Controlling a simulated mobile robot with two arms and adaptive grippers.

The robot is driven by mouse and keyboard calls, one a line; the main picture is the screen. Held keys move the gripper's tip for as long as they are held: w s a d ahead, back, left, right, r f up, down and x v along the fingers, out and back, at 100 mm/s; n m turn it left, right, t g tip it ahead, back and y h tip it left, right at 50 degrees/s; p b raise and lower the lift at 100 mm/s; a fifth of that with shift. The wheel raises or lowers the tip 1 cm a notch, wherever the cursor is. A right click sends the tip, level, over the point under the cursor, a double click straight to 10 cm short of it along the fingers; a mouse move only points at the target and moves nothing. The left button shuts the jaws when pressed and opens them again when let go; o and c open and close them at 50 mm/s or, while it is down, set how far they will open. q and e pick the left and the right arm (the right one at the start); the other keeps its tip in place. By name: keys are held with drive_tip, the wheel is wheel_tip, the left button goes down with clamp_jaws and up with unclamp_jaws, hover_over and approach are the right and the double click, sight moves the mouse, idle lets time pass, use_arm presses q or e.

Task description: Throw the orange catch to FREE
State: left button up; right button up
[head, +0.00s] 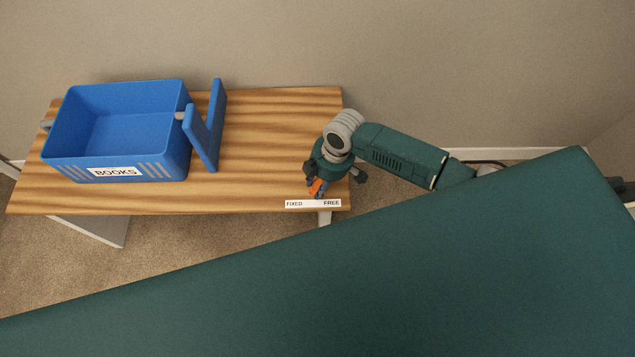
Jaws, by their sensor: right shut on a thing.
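The orange catch (315,187) shows at the right end of the wooden table, just above a white label strip (313,204) that reads FIXED on its left and FREE on its right. The catch lies nearer the FIXED half to the middle of the strip. My right gripper (318,191) reaches down over the table end and is shut on the catch; its fingers and wrist hide part of it. My left gripper is not in view.
A blue crate (128,165) labelled BOOKS stands on the left of the wooden table (262,150), with blue upright panels (216,125) beside it. The table middle is clear. A wall rises behind.

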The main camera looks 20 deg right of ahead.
drive_tip(key=shift+d+f, duration=0.25)
drive_tip(key=shift+d, duration=0.35)
drive_tip(key=o, duration=1.3)
drive_tip(key=shift+a, duration=0.15)
drive_tip(key=shift+r, duration=0.55)
drive_tip(key=r, duration=0.3)
drive_tip(key=d+r, duration=0.1)
drive_tip(key=r, duration=0.3)
drive_tip(key=d+r, duration=0.1)
drive_tip(key=r, duration=0.2)
drive_tip(key=shift+s+d+r, duration=0.15)
drive_tip(key=shift+s+r, duration=0.1)
drive_tip(key=shift+r, duration=0.15)
